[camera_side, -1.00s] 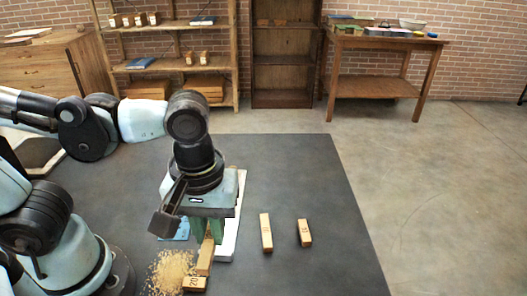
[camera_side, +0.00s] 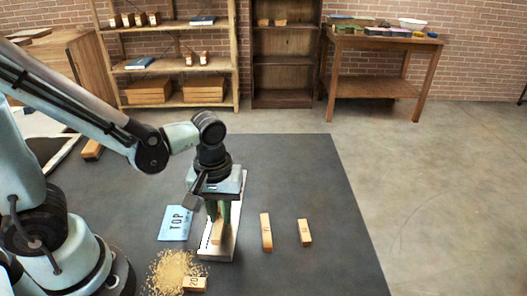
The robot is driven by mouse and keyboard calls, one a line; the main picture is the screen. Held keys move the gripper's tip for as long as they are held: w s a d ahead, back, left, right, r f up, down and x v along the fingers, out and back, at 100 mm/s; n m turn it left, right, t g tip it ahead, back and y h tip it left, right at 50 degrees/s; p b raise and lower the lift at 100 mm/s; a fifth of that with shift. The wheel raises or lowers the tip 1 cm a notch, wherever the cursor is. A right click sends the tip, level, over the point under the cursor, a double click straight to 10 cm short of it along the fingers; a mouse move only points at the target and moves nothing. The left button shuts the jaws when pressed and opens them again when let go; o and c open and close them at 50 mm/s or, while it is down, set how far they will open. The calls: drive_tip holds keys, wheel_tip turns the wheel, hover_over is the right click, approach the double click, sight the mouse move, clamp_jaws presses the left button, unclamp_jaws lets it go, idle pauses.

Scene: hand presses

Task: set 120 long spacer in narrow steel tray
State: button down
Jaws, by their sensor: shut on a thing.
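My gripper (camera_side: 218,217), with green fingers, points down and is shut on a wooden spacer (camera_side: 217,234). No label can be read on this spacer. It is over or in the narrow pale steel tray (camera_side: 229,249), which runs away from the camera beneath my gripper. I cannot tell whether the spacer touches the tray floor. My gripper hides the tray's middle and the upper part of the spacer.
A wooden block marked "20" (camera_side: 195,284) lies by a pile of shavings (camera_side: 172,272). A blue plate marked "TOP" (camera_side: 175,223) lies left of the tray. A long block (camera_side: 266,232) and a shorter one (camera_side: 304,233) are to its right. The dark mat beyond (camera_side: 345,260) is clear.

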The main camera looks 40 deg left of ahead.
sight(220, 216)
drive_tip(key=shift+f, duration=1.25)
drive_tip(key=c, duration=1.3)
unclamp_jaws()
drive_tip(key=shift+f, duration=0.1)
drive_tip(key=shift+c, duration=0.2)
drive_tip(key=shift+r, duration=6.1)
drive_tip(key=w+a+m+t, duration=0.2)
drive_tip(key=a+m+t, duration=0.3)
drive_tip(key=m+t, duration=0.2)
drive_tip(key=shift+w+a+r+m, duration=0.2)
drive_tip(key=shift+a+r+m, duration=0.2)
drive_tip(key=shift+m, duration=0.2)
